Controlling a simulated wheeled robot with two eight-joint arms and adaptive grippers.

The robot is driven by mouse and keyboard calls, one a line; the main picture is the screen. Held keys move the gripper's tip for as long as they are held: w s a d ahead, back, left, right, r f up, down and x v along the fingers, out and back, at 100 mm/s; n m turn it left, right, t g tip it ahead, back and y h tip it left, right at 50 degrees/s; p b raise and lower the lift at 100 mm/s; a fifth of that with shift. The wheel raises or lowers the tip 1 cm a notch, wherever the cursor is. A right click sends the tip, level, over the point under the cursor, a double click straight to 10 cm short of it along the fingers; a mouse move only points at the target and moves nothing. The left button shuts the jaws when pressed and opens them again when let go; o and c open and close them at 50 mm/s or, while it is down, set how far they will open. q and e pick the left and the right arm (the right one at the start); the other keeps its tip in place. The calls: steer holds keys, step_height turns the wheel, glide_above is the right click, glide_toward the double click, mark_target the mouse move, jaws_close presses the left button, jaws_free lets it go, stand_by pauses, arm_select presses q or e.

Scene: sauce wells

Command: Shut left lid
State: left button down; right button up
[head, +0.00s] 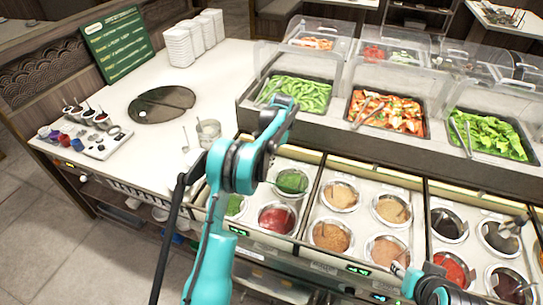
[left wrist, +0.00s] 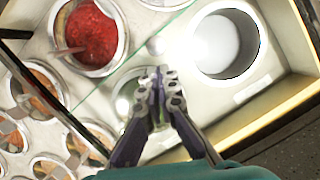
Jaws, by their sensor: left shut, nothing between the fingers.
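The left sauce section (head: 242,226) holds a green sauce well (head: 292,181) and a red sauce well (head: 277,217). I cannot clearly make out its left lid in the head view. In the left wrist view, a thin greenish line (left wrist: 110,73) runs across the counter and may be a clear lid's edge. My left gripper (left wrist: 162,78) is shut and empty, over a round well there. I cannot tell whether it touches anything. In the head view my left arm hides part of this section, and the gripper is not clearly seen.
Food trays with edamame (head: 298,93), a red dish (head: 386,112) and greens (head: 490,133) sit behind, under clear covers (head: 388,79). More sauce wells (head: 331,236) fill the sections to the right. The white counter (head: 150,150) at left has free room.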

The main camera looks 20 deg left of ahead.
arm_select(q)
steer(key=shift+x, duration=1.45)
steer(key=s+d+b, duration=0.1)
steer(key=s+b, duration=0.1)
steer(key=s, duration=1.7)
steer(key=shift+s, duration=0.35)
steer(key=shift+d, duration=0.1)
steer(key=p+v, duration=0.6)
steer(key=v, duration=0.4)
